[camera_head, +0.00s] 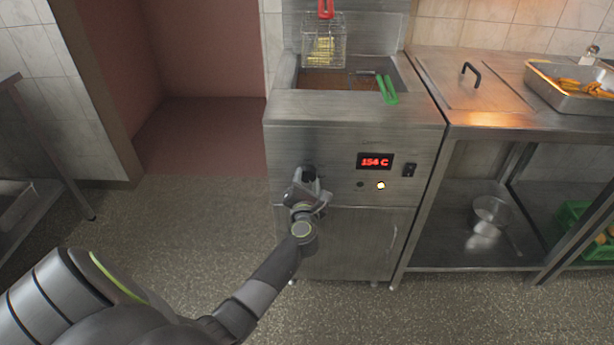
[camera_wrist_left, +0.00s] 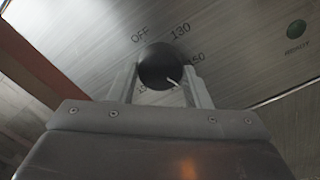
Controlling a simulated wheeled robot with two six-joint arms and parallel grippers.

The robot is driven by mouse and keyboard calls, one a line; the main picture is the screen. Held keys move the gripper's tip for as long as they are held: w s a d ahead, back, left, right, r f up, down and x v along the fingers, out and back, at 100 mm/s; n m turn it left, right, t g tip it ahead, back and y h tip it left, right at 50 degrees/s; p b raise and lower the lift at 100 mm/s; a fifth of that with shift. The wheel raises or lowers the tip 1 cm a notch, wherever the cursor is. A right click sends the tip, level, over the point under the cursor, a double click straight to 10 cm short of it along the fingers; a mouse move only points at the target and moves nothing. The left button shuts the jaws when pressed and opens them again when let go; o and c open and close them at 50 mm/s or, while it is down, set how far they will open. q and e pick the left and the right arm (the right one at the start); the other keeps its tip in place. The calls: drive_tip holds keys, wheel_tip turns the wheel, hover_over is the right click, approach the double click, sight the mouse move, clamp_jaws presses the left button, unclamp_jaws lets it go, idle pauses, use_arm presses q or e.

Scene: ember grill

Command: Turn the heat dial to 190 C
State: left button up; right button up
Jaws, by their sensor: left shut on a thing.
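The heat dial (camera_wrist_left: 160,66) is a round black knob on the steel fryer front, with OFF, 130 and 150 printed around it. Its white mark points to the lower right, just below 150 in the left wrist view; other numbers are partly hidden. My left gripper (camera_wrist_left: 160,82) is shut on the dial, one finger on each side. In the head view the left gripper (camera_head: 309,178) covers most of the dial (camera_head: 308,171). The red display (camera_head: 375,162) reads 154 C. My right gripper is not in view.
A black switch (camera_head: 409,170) and a lit lamp (camera_head: 381,185) sit right of the dial. A steel counter (camera_head: 480,112) stands right; floor is open left.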

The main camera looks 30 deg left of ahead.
use_arm(q)
drive_tip(key=shift+r+m+p, duration=0.3)
drive_tip(key=shift+m+p, duration=0.9)
drive_tip(key=m+p, duration=0.7)
drive_tip(key=m, duration=0.2)
drive_tip(key=shift+m+p, duration=0.4)
drive_tip(key=m+p, duration=0.2)
drive_tip(key=m, duration=0.2)
drive_tip(key=shift+f, duration=0.1)
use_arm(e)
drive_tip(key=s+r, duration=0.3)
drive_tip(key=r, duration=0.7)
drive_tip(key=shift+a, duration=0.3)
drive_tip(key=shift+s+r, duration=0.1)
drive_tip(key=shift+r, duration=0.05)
use_arm(q)
drive_tip(key=shift+m, duration=0.3)
drive_tip(key=o, duration=1)
drive_tip(key=shift+s, duration=0.1)
